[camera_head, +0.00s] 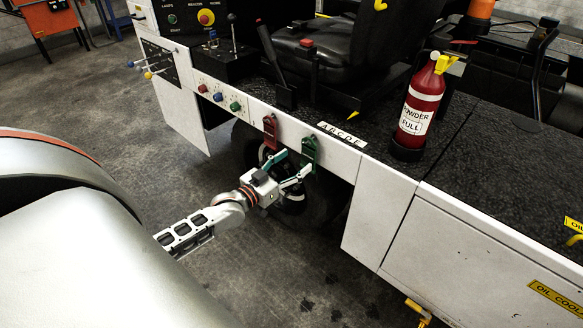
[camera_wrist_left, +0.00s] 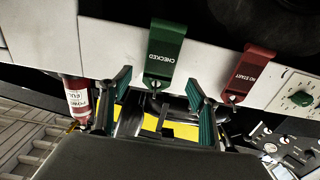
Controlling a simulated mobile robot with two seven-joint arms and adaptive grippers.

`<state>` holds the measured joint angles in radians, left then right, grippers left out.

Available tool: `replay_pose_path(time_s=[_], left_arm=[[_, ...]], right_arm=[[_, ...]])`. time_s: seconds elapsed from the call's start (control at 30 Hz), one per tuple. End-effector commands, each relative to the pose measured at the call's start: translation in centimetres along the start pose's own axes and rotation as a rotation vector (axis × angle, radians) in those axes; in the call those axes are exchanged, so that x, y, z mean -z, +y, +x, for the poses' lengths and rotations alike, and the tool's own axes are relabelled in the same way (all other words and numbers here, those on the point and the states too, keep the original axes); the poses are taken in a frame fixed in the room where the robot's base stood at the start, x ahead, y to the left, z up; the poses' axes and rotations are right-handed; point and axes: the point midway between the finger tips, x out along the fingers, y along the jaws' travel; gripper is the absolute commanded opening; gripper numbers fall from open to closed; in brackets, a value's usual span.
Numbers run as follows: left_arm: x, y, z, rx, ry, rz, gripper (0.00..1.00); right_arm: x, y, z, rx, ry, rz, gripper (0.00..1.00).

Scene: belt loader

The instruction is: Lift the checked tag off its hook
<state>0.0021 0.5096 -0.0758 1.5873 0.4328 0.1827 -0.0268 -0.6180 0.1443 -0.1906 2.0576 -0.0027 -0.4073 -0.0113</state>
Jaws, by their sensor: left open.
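The green checked tag (camera_head: 309,153) hangs on the front edge of the white side panel. In the left wrist view the tag (camera_wrist_left: 165,50) shows its word CHECKED, with its lower end just above the gap between my fingertips. My left gripper (camera_head: 291,166) is open and empty, below and close to the tag. In the wrist view its two fingers (camera_wrist_left: 157,88) stand to the left and right of the tag's lower end. I cannot tell whether a finger touches the tag. The hook itself is not clear. My right gripper is not in view.
A red NO START tag (camera_head: 269,131) hangs just left of the green one, close to my fingers; it also shows in the wrist view (camera_wrist_left: 250,72). A black wheel (camera_head: 292,196) lies behind my gripper.

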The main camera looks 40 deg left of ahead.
Motion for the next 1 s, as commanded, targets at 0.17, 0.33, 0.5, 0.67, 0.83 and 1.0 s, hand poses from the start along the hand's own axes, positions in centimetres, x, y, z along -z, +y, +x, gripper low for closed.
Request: replay_pose_path(time_s=[0.17,0.33,0.5,0.67,0.83,1.0], left_arm=[[-0.2,0.0,2.8,0.000,-0.001,0.000,0.61],[-0.3,0.0,4.7,0.000,-0.002,-0.001,0.61],[-0.2,0.1,5.8,-0.001,-0.003,-0.001,0.61],[-0.1,0.1,6.0,-0.001,-0.002,0.000,0.61],[-0.1,0.1,6.0,-0.001,-0.001,0.000,0.56],[-0.1,0.1,5.9,-0.001,-0.002,0.000,0.20]], right_arm=[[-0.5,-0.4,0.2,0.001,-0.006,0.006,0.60],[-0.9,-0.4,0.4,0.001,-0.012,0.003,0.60],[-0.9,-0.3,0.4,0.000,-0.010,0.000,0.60],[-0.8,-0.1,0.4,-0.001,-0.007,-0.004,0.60],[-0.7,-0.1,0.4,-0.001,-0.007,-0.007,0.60],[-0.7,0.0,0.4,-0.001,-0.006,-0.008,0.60]])
